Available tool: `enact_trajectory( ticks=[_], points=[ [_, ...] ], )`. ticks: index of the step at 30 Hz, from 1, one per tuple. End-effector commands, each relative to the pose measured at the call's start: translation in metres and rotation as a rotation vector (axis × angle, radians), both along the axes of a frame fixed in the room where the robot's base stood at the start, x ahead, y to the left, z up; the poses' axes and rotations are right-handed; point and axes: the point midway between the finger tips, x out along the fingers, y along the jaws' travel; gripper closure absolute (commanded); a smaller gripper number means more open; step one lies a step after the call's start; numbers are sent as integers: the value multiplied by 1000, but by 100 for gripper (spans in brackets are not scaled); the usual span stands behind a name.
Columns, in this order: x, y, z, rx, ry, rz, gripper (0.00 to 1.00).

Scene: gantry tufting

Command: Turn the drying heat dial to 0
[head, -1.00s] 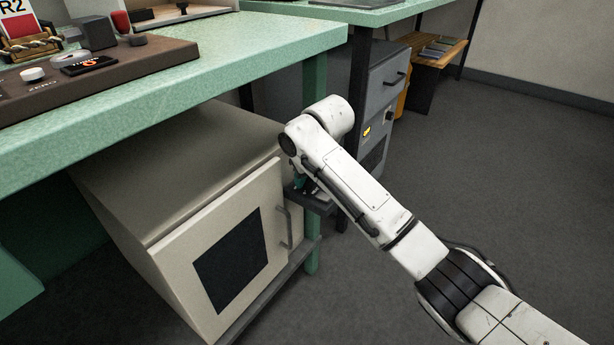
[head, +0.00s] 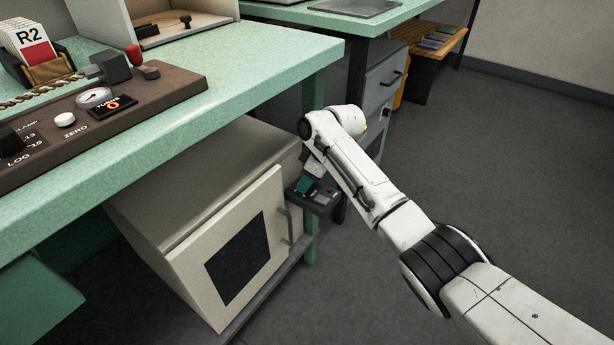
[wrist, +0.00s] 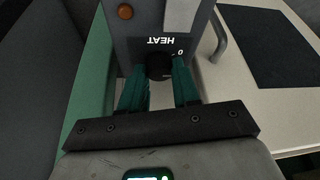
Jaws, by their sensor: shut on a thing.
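The heat dial (wrist: 158,64) is a dark round knob on a dark grey panel (wrist: 133,47). The word HEAT shows upside down beside it in the wrist view, with a 0 mark close to the dial. My gripper (wrist: 160,80) has its two teal fingers on either side of the dial, shut on it. The fingers and the viewing angle hide part of the dial, and I cannot tell where its pointer stands. In the head view my gripper (head: 305,186) is at the right front corner of the cream drying cabinet (head: 190,212), partly hidden by my arm.
The cabinet's door handle (head: 287,226) is close to my gripper. A green bench (head: 270,55) overhangs the cabinet, with a brown control console (head: 150,97) on top. A grey drawer unit (head: 385,82) stands behind my arm. The floor at right is clear.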

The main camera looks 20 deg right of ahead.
Motion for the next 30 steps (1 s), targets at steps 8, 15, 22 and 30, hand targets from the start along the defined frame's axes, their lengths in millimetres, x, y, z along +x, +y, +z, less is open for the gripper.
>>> enact_trajectory(
  ticks=[8, 15, 22, 30],
  points=[
    [2, -1, -4, 0, -1, 248, 100],
    [3, 0, -4, 0, -2, 416, 100],
    [3, -1, -3, 0, -3, 512, 100],
    [3, -1, -1, 0, -1, 554, 99]
  ],
)
